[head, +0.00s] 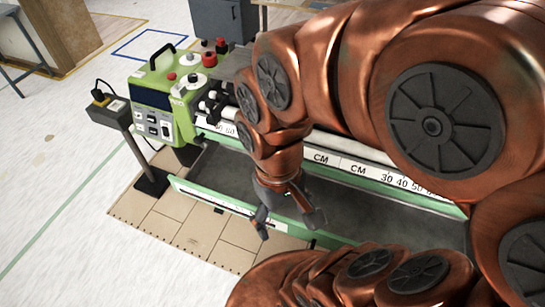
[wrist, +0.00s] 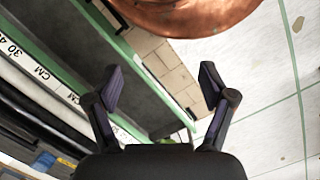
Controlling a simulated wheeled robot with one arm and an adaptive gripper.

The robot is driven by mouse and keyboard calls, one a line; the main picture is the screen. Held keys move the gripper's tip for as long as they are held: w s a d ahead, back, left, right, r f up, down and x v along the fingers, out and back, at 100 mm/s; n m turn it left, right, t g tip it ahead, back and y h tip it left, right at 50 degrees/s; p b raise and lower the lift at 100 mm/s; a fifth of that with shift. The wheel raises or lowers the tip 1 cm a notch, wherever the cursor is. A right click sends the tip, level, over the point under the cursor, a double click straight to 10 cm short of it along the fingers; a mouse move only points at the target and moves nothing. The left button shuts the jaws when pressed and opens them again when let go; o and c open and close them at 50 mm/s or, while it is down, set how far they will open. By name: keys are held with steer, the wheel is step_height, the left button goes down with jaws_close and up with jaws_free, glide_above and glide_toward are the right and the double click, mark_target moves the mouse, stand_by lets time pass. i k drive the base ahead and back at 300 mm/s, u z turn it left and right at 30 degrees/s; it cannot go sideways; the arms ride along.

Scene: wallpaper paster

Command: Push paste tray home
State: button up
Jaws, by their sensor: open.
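The paste tray (head: 222,172) is a long dark grey trough with a green-edged front wall, standing out along the front of the green wallpaper machine (head: 160,100). Its right part is hidden behind my arm in the head view. In the wrist view the tray (wrist: 75,40) runs diagonally on the left, with its green front edge towards the middle. My gripper (head: 289,221) is open and empty, with its fingers pointing down near the tray's front wall. In the wrist view the open fingers (wrist: 161,85) appear on either side of the front edge's line. I cannot tell whether they touch it.
A white ruler strip marked CM (head: 345,165) runs along the machine behind the tray. A black post with a control box (head: 112,110) stands at the left. Tan floor tiles (head: 200,232) lie in front of the tray. White floor to the left is clear.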

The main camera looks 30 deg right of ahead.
mark_target(220, 177)
steer(key=u, duration=0.85)
steer(key=k, duration=1.05)
steer(key=u, duration=0.75)
steer(key=i, duration=0.5)
steer(key=z, duration=0.05)
